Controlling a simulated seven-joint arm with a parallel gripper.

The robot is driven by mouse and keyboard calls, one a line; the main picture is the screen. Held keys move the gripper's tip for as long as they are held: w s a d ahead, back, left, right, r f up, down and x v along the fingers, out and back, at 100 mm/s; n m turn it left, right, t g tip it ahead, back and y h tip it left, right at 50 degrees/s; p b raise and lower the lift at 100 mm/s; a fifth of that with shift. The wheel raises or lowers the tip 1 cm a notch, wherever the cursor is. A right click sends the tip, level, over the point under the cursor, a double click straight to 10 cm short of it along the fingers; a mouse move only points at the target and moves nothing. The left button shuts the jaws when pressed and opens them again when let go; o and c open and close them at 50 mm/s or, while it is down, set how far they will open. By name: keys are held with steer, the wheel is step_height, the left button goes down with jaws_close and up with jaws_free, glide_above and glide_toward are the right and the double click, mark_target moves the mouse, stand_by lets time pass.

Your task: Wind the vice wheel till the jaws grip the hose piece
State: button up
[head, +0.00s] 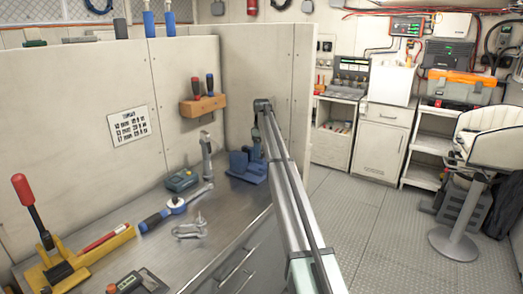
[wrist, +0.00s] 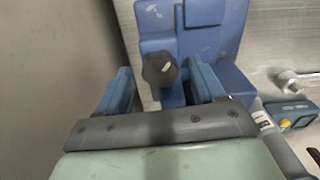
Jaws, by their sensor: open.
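The blue vice (head: 246,167) stands at the far right end of the steel bench in the head view. In the wrist view the vice (wrist: 212,42) fills the top middle, with its dark lobed wheel (wrist: 159,69) facing the camera. My gripper (wrist: 161,74) is open, with one blue finger to the left of the wheel and one to the right. The wheel shows between the fingers, with visible space on the left; I cannot tell whether either finger touches it. I cannot make out the hose piece in either view.
A torque wrench (head: 175,206), a shackle (head: 190,228), a teal device (head: 182,180) and a yellow tool with a red handle (head: 62,265) lie on the bench. A partition wall (head: 284,85) rises close behind the vice. A wooden screwdriver rack (head: 203,106) hangs above.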

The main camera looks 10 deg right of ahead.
steer(key=c, duration=1.1)
steer(key=shift+o, duration=0.2)
steer(key=shift+m, duration=2.4)
steer(key=o, duration=1.1)
steer(key=shift+c, duration=0.2)
